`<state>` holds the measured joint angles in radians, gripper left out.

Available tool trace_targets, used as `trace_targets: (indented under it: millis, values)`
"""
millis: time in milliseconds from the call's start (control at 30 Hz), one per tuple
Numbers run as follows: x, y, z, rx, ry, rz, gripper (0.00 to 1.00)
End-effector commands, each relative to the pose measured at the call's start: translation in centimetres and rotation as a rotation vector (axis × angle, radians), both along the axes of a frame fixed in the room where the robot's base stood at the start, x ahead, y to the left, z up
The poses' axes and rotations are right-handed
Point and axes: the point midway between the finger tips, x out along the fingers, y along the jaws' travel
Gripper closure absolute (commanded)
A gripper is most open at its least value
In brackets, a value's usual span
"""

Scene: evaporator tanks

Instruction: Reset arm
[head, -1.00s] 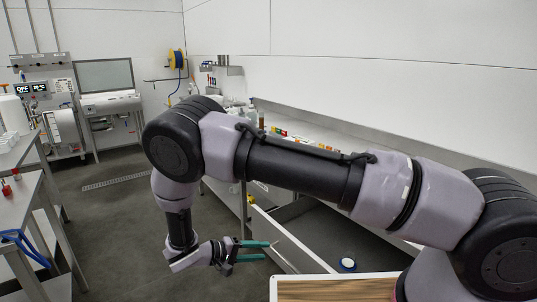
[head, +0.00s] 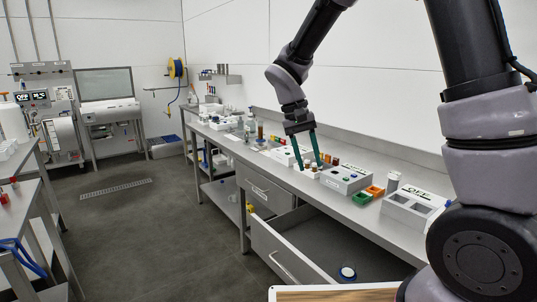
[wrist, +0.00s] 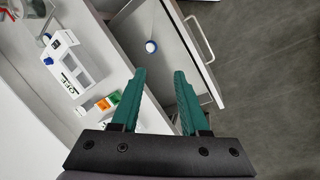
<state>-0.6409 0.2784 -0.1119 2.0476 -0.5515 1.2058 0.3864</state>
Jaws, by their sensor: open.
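My gripper (head: 308,150) is open, with two green fingers pointing down over the steel workbench (head: 232,146) in the head view. Its fingertips appear close to a rack with small brown-topped items; whether they touch it I cannot tell. In the wrist view my gripper (wrist: 155,80) is open and nothing is between its fingers. My arm is raised, with its upper part at the right of the head view.
An open drawer (head: 268,238) juts out below the bench and holds a white and blue round item (head: 347,273). Green (head: 361,199) and orange (head: 375,191) bins and a grey-white device (head: 412,205) stand on the bench. The floor (head: 165,225) at left is clear.

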Motion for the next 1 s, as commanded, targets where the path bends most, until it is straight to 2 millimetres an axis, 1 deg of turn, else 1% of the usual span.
trace_targets:
  millis: [33, 200, 367, 500, 700, 800, 900, 1000]
  values:
    - [-0.3, -1.2, 1.6, 0.044, -0.021, -0.022, 0.55]
    - [-1.8, -4.3, 6.0, 0.181, -0.094, -0.075, 0.55]
    - [-3.7, -7.0, 9.5, 0.294, -0.182, -0.118, 0.55]
    - [-5.7, -9.1, 12.2, 0.377, -0.277, -0.149, 0.55]
    - [-9.0, -11.7, 15.3, 0.471, -0.432, -0.185, 0.55]
    - [-10.7, -12.7, 16.4, 0.502, -0.512, -0.200, 0.55]
    - [-12.0, -13.3, 17.2, 0.524, -0.584, -0.210, 0.55]
    - [-13.0, -13.8, 17.7, 0.534, -0.637, -0.214, 0.55]
